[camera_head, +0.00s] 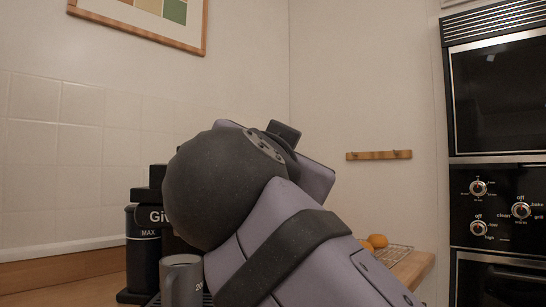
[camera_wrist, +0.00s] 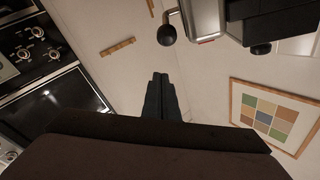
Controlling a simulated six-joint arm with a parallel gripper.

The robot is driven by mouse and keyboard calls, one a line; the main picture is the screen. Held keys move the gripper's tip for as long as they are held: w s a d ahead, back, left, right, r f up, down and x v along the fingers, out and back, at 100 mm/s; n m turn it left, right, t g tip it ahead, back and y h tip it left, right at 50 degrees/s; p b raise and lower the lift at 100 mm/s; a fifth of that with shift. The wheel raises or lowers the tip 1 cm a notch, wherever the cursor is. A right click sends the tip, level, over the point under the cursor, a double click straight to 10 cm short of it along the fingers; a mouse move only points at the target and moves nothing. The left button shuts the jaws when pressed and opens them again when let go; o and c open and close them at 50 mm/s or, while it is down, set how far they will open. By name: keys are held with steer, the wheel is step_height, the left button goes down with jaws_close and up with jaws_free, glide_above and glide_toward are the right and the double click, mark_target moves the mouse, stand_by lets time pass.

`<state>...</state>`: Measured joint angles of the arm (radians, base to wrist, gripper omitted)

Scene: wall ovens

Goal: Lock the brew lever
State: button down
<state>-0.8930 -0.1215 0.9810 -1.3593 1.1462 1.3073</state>
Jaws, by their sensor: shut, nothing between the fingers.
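The coffee machine (camera_head: 157,185), black with white lettering, stands on the counter, mostly hidden behind my arm in the head view. In the wrist view the machine's silver and black body (camera_wrist: 203,18) shows tilted at the top. A dark round knob on a short stem (camera_wrist: 167,35), which looks like the brew lever, sticks out beside it. My gripper (camera_wrist: 160,77) is shut and empty, its fingertips pointing toward the wall just below the knob in the picture, apparently not touching it. The fingertips are hidden in the head view.
A grey mug (camera_head: 181,281) stands in front of the machine. Orange-brown round items (camera_head: 377,241) sit by a wire rack at the counter's right end. Wall ovens (camera_head: 497,210) stand at the far right. A wooden peg rail (camera_head: 379,155) and a framed picture (camera_wrist: 271,115) hang on the walls.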

steer(key=r+v, duration=0.1)
steer(key=v, duration=0.6)
steer(key=shift+f+b, duration=0.35)
